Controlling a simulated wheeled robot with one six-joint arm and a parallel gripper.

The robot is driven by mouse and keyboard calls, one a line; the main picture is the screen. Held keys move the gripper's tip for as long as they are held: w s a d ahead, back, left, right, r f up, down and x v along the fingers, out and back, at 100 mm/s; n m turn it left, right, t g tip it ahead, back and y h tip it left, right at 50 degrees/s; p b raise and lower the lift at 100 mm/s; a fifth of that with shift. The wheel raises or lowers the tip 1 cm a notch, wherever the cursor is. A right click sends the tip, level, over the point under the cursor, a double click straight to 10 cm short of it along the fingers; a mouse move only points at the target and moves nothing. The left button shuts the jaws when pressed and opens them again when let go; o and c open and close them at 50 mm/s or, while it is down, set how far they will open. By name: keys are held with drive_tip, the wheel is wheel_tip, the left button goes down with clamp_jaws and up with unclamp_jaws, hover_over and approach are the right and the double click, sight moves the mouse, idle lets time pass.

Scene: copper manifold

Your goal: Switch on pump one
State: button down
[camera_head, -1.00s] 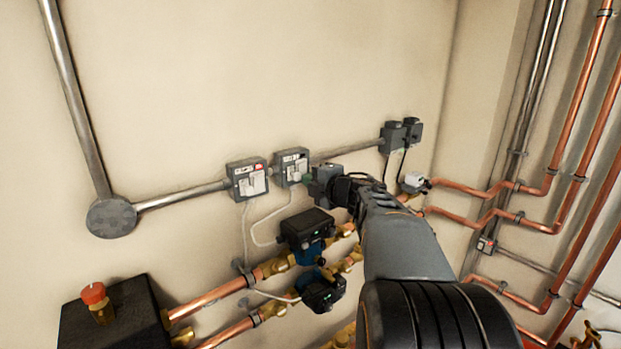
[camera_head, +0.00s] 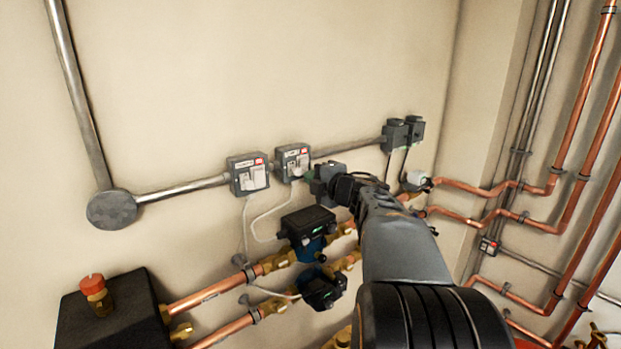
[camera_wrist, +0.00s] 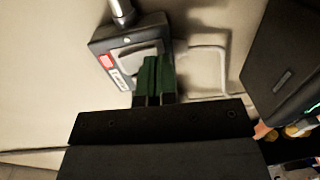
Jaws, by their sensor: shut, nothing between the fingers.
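Two grey switch boxes are on the wall in the head view, a left one (camera_head: 247,174) and a right one (camera_head: 291,157). Each has a pale rocker plate and a red mark; their lettering is too small to read. My gripper (camera_head: 308,175) is at the lower right of the right box. In the wrist view, its green fingers (camera_wrist: 154,80) are together and empty, in front of the lower part of a box (camera_wrist: 103,45) and its pale rocker (camera_wrist: 135,54). I cannot tell whether they touch it. An upper black pump (camera_head: 307,222) and a lower one (camera_head: 322,291) have green lights.
Copper pipes with brass fittings run below the boxes. A metal conduit (camera_head: 182,192) joins the boxes to a round junction box (camera_head: 111,209). Two dark boxes (camera_head: 403,133) are mounted farther right. A black block with a red-capped valve (camera_head: 96,290) is lower left.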

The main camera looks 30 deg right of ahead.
drive_tip(key=s+d+f+b, duration=0.1)
drive_tip(key=s+b, duration=0.2)
drive_tip(key=s, duration=1)
drive_tip(key=shift+f, duration=0.25)
drive_tip(key=s+d+f+m+g+h, duration=0.2)
drive_tip(key=s+d+m+g+h, duration=0.1)
drive_tip(key=d+m+h, duration=0.8)
drive_tip(key=s+a+f+m+g, duration=0.2)
drive_tip(key=a+f+m+g, duration=0.3)
drive_tip(key=f+m, duration=0.5)
drive_tip(key=s+a+f+g+y, duration=0.1)
drive_tip(key=a+f+y, duration=0.2)
drive_tip(key=a, duration=0.5)
drive_tip(key=s+a+f+n+g+y, duration=0.1)
drive_tip(key=a+f+g+y, duration=0.1)
drive_tip(key=a, duration=0.7)
drive_tip(key=s+a+f+g+y, duration=0.1)
drive_tip(key=a+f+y, duration=0.3)
drive_tip(key=a, duration=0.5)
drive_tip(key=shift+s+a+f+n+g, duration=0.25)
drive_tip(key=shift+s+f+n+g, duration=0.05)
drive_tip(key=shift+f+n, duration=0.1)
